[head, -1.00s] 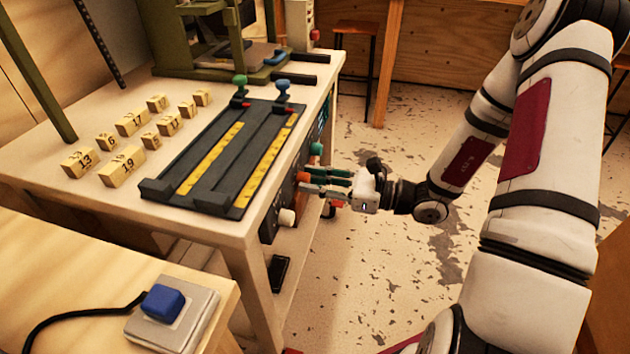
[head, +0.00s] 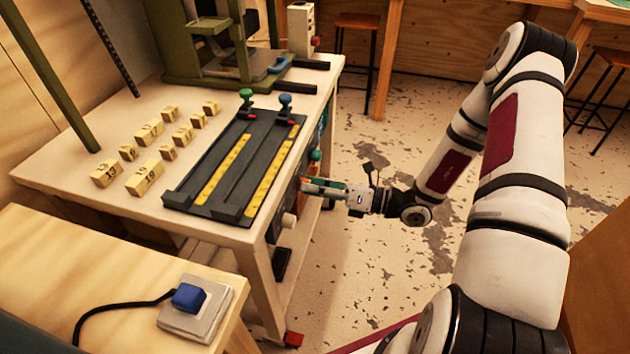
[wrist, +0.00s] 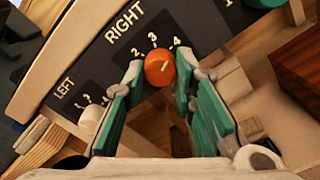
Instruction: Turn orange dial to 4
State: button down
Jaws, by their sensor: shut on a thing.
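The orange dial (wrist: 159,68) sits on the dark panel under the word RIGHT, with the numbers 2, 3 and 4 showing around its upper side. In the head view my gripper (head: 306,186) reaches the bench's right-hand face from the right and mostly hides the dial.
A white dial (wrist: 91,118) under LEFT sits to the lower left. A green knob (head: 316,155) is further back on the panel. The bench top (head: 90,205) carries rulers (head: 232,210) and numbered wooden blocks (head: 145,177). Open floor lies right of the bench.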

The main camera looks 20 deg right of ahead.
jog(key=shift+m+p, duration=0.5)
jog(key=shift+m, duration=0.4)
jog(key=c, duration=1.3)
grip_release()
jog(key=shift+d, duration=0.1)
jog(key=v, duration=1.2)
